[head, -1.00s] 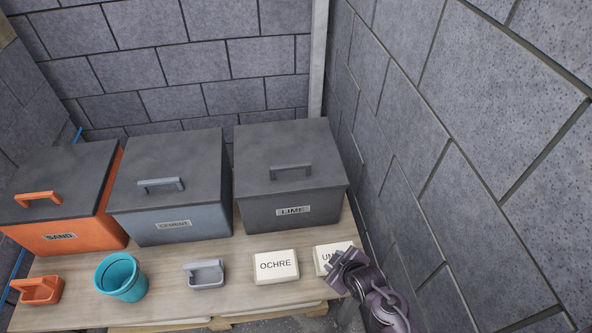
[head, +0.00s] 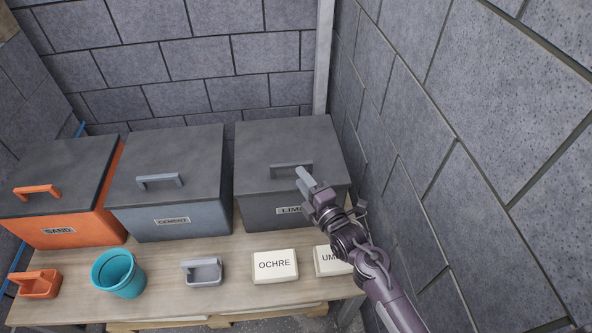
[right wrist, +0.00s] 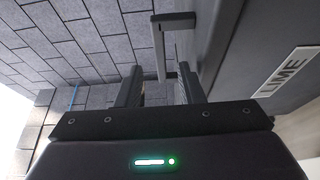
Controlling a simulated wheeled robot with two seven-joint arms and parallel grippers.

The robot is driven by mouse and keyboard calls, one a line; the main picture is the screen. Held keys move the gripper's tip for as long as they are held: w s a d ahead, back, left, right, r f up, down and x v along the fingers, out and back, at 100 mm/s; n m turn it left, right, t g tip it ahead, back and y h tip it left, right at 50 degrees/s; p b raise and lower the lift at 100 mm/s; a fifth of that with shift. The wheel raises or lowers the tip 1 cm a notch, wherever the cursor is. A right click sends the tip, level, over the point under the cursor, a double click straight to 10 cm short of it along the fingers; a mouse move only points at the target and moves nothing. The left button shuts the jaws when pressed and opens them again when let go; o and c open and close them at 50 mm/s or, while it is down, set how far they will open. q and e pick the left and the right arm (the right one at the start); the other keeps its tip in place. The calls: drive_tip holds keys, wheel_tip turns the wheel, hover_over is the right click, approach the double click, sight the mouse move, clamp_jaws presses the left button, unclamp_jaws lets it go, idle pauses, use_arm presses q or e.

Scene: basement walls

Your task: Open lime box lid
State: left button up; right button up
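The dark grey lime box (head: 265,208) stands at the right end of the bench, its flat lid (head: 285,140) closed. A grey bar handle (head: 282,166) stands up from the lid near its front. The handle (right wrist: 160,45) shows ahead, between and slightly beyond the fingertips. My left gripper is not in view.
The closed cement box (head: 190,222) stands close on the left, with the orange sand box (head: 80,235) beyond it. A teal bucket (head: 118,275), scoops, and OCHRE (head: 275,266) and UMBER-side (head: 325,262) blocks line the front. A block wall (head: 480,170) rises close on the right.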

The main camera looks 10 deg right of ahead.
sight(293, 167)
drive_tip(key=shift+x, duration=2.1)
clamp_jaws()
